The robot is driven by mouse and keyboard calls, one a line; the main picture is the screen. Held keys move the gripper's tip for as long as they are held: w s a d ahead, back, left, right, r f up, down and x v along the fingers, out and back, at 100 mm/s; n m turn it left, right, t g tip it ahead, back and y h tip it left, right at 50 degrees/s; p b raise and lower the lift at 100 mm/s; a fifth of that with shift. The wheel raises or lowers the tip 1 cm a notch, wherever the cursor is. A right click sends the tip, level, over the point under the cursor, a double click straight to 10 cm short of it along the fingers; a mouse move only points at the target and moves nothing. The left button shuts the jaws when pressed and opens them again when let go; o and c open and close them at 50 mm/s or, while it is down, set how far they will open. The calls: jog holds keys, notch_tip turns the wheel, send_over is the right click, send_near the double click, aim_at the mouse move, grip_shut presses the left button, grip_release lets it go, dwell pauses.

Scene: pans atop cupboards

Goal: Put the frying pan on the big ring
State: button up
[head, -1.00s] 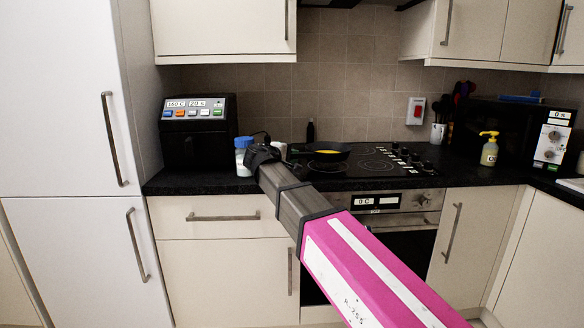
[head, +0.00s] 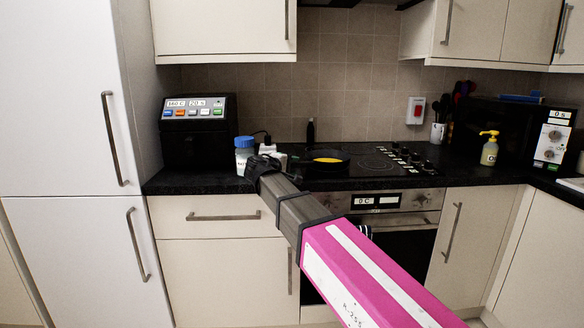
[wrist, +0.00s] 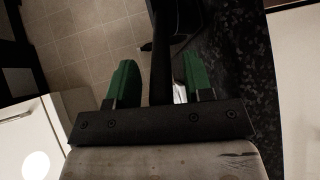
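The black frying pan (head: 343,161), with something yellow inside, sits at the left part of the black hob (head: 395,176). It appears to rest over a ring there, which it mostly covers. My gripper (wrist: 160,80) has two green fingers set apart. A dark bar, apparently the pan handle (wrist: 162,60), runs between them with a gap visible on each side. In the head view my gripper is at the counter left of the pan, largely hidden by my own arm.
A white jar with a blue lid (head: 244,150) stands close beside my gripper. A black appliance with coloured buttons (head: 197,140) is at the left. A yellow pump bottle (head: 489,151) and black microwave (head: 535,135) are at the right. The hob's right part is free of pans.

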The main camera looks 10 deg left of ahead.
jog(key=shift+r, duration=0.15)
jog(key=v, duration=1.2)
jog(key=w+d+f+m+g+y, duration=0.15)
jog(key=d+f+g, duration=0.25)
jog(key=d+f, duration=0.85)
jog(key=w+d+f+m+g, duration=0.3)
jog(key=d+f+g, duration=0.1)
jog(key=d+f, duration=0.85)
jog(key=s+d+f+m+g+y, duration=0.3)
jog(key=s+d+f, duration=0.3)
jog(key=d+f, duration=0.3)
jog(key=s+d+f+m+g+y, duration=0.3)
jog(key=s+d+f, duration=0.3)
jog(key=d+f, duration=0.3)
jog(key=d+m, duration=0.1)
jog(key=d, duration=0.2)
jog(key=shift+m, duration=0.35)
